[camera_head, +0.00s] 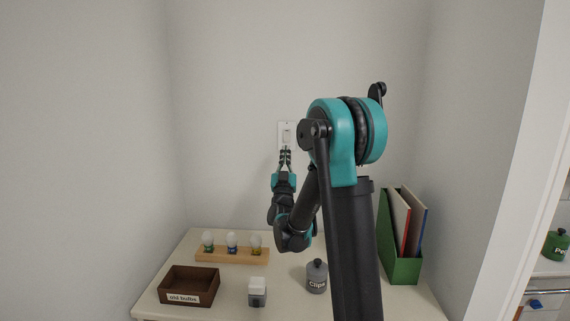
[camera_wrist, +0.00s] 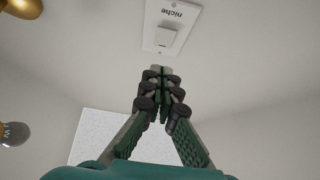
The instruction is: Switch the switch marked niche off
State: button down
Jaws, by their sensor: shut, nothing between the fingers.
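The switch marked niche (camera_wrist: 167,37) is a white rocker on a white wall plate (camera_wrist: 184,33). In the wrist view its label reads upside down. In the head view the switch plate (camera_head: 287,128) is on the back wall above the table. My gripper (camera_head: 286,153) is shut and empty, just below the switch. In the wrist view my gripper's fingertips (camera_wrist: 160,72) point at the lower edge of the plate. I cannot tell whether they touch it. The rocker's on or off position is not clear.
On the white table (camera_head: 215,299) are a brown box labelled old bulbs (camera_head: 190,284), a wooden rack (camera_head: 232,256) with bulbs, a small white-and-grey block (camera_head: 257,291), a grey Clips jar (camera_head: 317,276) and a green file holder (camera_head: 405,268).

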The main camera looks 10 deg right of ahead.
aim_at(287, 136)
jog(key=w, duration=0.1)
jog(key=w+r, duration=0.1)
jog(key=w, duration=0.1)
jog(key=w+d, duration=0.1)
jog(key=w, duration=0.1)
jog(key=shift+r, duration=0.25)
jog(key=shift+w+d, duration=0.1)
jog(key=shift+w, duration=0.5)
jog(key=shift+f, duration=0.1)
